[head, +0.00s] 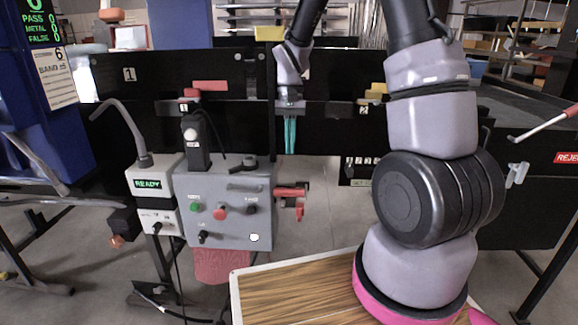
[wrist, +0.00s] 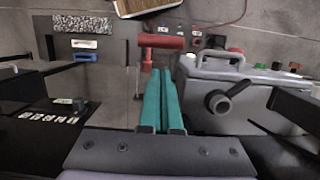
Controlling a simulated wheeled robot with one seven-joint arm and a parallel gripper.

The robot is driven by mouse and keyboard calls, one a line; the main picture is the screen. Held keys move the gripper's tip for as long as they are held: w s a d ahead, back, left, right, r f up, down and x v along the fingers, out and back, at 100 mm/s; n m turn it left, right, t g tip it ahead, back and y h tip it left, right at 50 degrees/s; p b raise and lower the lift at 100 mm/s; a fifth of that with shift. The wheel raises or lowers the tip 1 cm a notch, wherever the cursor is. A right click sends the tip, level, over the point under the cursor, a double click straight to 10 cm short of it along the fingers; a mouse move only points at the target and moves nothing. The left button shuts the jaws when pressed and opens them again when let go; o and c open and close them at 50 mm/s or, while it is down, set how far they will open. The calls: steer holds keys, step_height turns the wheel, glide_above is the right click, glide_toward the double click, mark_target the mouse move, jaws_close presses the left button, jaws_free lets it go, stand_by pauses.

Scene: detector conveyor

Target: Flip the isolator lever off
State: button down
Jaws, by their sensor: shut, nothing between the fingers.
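The isolator lever (head: 291,192) is red and sticks out from the right side of the grey control box (head: 263,205), with a red piece hanging at its outer end. In the wrist view the red lever (wrist: 162,41) lies just beyond my fingertips. My gripper (head: 290,152) has teal fingers that point down, above the lever and apart from it in the head view. The fingers (wrist: 161,72) are together with nothing between them. Whether they touch the lever in the wrist view I cannot tell.
The box carries a green button (head: 195,207), a red button (head: 220,213) and black knobs. A black rotary handle (wrist: 220,102) on its top is close to my fingers. A READY unit (head: 147,183) stands left. Black conveyor side panels (head: 330,80) stand behind.

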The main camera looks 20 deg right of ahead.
step_height(320, 180, down, 9)
steer(key=s, duration=0.1)
steer(key=shift+s+a+f, duration=0.2)
steer(key=shift+s+a, duration=0.1)
steer(key=shift+s, duration=0.1)
